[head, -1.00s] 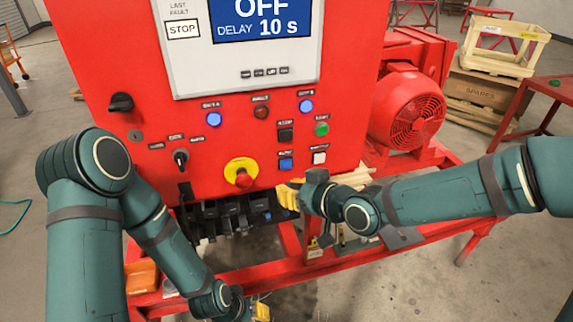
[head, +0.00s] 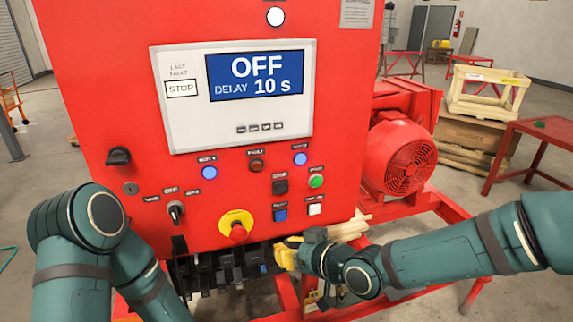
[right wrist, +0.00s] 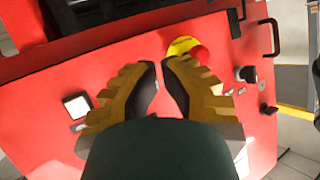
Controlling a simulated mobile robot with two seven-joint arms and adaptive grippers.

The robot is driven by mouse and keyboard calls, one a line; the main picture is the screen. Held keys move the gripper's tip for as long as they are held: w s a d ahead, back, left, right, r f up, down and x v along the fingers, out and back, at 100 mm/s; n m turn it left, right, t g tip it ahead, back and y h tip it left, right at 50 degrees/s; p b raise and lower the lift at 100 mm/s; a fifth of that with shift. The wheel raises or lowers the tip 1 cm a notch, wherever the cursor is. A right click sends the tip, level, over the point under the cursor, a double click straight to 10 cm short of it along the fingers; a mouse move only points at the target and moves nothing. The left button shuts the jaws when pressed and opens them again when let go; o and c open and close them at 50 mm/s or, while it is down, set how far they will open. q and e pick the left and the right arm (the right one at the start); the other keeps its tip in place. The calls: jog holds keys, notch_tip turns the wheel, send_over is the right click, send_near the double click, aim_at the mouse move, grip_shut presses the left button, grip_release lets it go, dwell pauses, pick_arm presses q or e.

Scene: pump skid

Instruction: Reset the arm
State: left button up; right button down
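My right gripper (head: 283,254) has yellow fingers and is at the lower edge of the red control cabinet (head: 110,100), right of and below the emergency stop (head: 237,230). In the right wrist view its fingers (right wrist: 162,72) stand a narrow gap apart. Red panel shows between them and nothing is held. The red stop button on its yellow base (right wrist: 190,48) is just beyond the fingertips there. My left arm comes in at the lower left, and its gripper is below the frame. The cabinet's screen (head: 258,78) reads OFF, DELAY 10 s.
A row of black parts (head: 215,272) hangs under the cabinet, near my right gripper. The red motor (head: 405,155) and skid frame (head: 455,208) lie to the right. A pale crate (head: 487,92) on boxes and a red table (head: 545,130) stand behind.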

jog(key=s+d+f+m+g+h, duration=0.2)
jog(key=s+d+f+m, duration=0.1)
jog(key=f, duration=0.7)
jog(key=s+d+f+m+g+h+b, duration=0.1)
jog(key=s+d+f+m+g+h, duration=0.1)
jog(key=s+f, duration=0.4)
jog(key=s+d+f+m+g+h+b, duration=0.1)
jog(key=s+d+f+m+g+h, duration=0.1)
jog(key=f, duration=1.4)
jog(key=s+d+m+g, duration=0.1)
jog(key=s+d+m, duration=0.1)
jog(key=s+d, duration=0.1)
jog(key=shift+s+d+f, duration=0.15)
jog(key=shift+d+f, duration=0.1)
jog(key=shift+d, duration=0.2)
